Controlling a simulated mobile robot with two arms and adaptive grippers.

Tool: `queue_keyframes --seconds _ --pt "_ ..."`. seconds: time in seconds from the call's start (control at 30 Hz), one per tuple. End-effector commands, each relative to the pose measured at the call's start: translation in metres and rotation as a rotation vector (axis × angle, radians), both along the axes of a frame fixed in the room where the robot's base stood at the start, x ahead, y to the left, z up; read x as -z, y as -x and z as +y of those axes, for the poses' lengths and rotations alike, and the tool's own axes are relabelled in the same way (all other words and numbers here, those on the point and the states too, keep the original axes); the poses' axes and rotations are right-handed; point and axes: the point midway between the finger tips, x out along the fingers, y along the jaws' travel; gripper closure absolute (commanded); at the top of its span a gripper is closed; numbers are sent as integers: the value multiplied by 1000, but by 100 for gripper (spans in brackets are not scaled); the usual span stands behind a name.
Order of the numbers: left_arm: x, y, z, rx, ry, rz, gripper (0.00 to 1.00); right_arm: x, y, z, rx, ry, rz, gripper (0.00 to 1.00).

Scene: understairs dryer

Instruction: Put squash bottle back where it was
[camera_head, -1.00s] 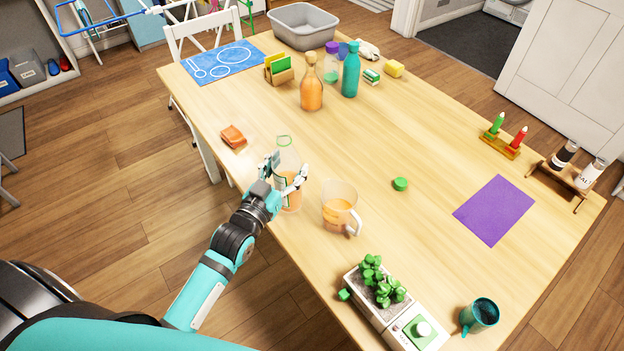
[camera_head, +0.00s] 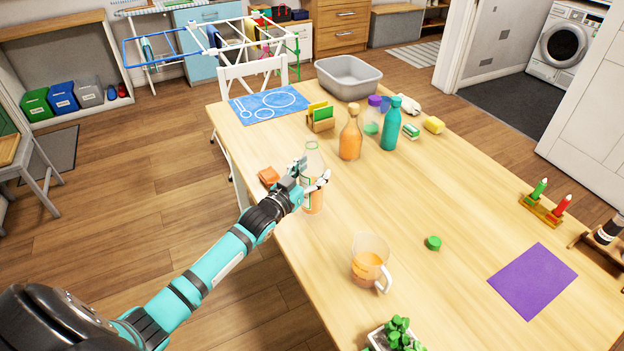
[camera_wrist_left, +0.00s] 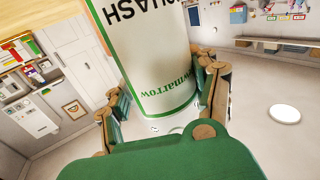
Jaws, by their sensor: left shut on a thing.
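The squash bottle (camera_head: 312,156) is clear, with orange liquid low in it and no cap on its green-rimmed neck. My left gripper (camera_head: 310,183) is shut around its body and holds it roughly upright near the table's left edge. I cannot tell if its base touches the table. In the left wrist view the bottle's white and green label (camera_wrist_left: 155,60) fills the space between the fingers (camera_wrist_left: 160,105). A green cap (camera_head: 433,243) lies on the table. My right gripper is not in view.
A glass jug (camera_head: 369,265) of orange liquid stands nearer on the table (camera_head: 440,185). An orange item (camera_head: 268,177) lies just left of the hand. Farther back are an orange bottle (camera_head: 350,140), a teal bottle (camera_head: 391,126) and a card holder (camera_head: 320,119).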

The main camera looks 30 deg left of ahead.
Motion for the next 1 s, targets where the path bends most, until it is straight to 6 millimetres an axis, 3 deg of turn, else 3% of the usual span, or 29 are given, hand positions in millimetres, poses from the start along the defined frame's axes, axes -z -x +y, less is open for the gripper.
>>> queue_keyframes --seconds 0.03,0.27,0.67,0.7,0.87,1.0 --pt "-4 -7 5 -3 -3 -6 98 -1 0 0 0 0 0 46" --pt "30 -5 4 -2 -1 -2 98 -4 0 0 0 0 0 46" --pt "37 -5 3 -1 -1 -5 98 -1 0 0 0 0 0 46" --pt "38 -5 3 -1 -1 -1 38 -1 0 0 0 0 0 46" --pt "38 -5 3 -1 -1 -1 17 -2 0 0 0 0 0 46" --pt "38 -5 3 -1 -1 -1 14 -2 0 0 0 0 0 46"
